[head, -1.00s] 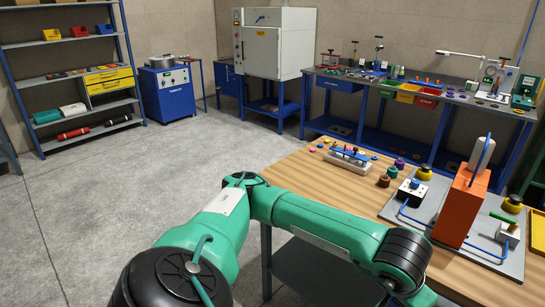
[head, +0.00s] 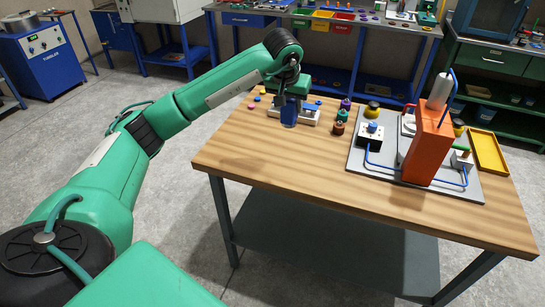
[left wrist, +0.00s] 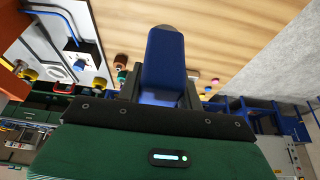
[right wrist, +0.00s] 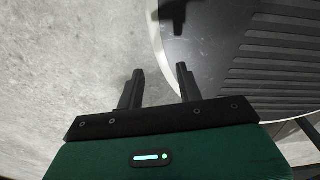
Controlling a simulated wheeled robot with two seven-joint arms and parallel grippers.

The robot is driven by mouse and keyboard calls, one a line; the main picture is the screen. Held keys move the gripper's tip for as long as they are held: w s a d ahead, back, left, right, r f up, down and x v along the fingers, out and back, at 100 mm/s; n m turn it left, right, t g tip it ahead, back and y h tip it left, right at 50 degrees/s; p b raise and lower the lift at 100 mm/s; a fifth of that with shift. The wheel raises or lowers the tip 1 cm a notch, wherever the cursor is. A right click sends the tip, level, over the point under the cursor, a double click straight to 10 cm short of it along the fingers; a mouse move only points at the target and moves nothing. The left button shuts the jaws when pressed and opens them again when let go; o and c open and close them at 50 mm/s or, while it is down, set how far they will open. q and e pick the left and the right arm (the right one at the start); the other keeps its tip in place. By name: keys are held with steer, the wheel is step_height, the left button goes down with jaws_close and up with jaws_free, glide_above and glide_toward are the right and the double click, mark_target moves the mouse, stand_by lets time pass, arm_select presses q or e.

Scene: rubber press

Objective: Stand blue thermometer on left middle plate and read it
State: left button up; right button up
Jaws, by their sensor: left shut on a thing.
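My left gripper (head: 290,97) is shut on the blue thermometer (head: 289,116) and holds it over the back left of the wooden table. Blue also fills the space between the fingers in the left wrist view (left wrist: 164,62); its display is not readable. An orange press (head: 427,145) stands on a grey base (head: 376,174) to the right, well apart from the gripper. A pale round plate (head: 408,122) shows partly behind the press; I cannot tell which plate is the left middle one. My right gripper (right wrist: 158,82) is open and empty above the floor.
A pale rack (head: 308,117) stands just beside the held thermometer. Purple (head: 346,103) and brown (head: 337,129) pieces lie between it and the press. A white box with a blue knob (head: 370,135) and a yellow tray (head: 489,152) flank the press. The table's front left (head: 270,165) is clear.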

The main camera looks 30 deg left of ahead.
arm_select(q)
steer(key=a+f+p, duration=0.1)
steer(key=f, duration=0.4)
steer(key=w+a+f+p, duration=0.1)
steer(key=f+p, duration=0.1)
steer(key=f, duration=0.4)
steer(key=w+a+f+p, duration=0.1)
steer(key=f+p, duration=0.1)
steer(key=f, duration=0.4)
steer(key=shift+w+a+f, duration=0.1)
steer(key=shift+a+f, duration=0.05)
steer(key=shift+f, duration=0.4)
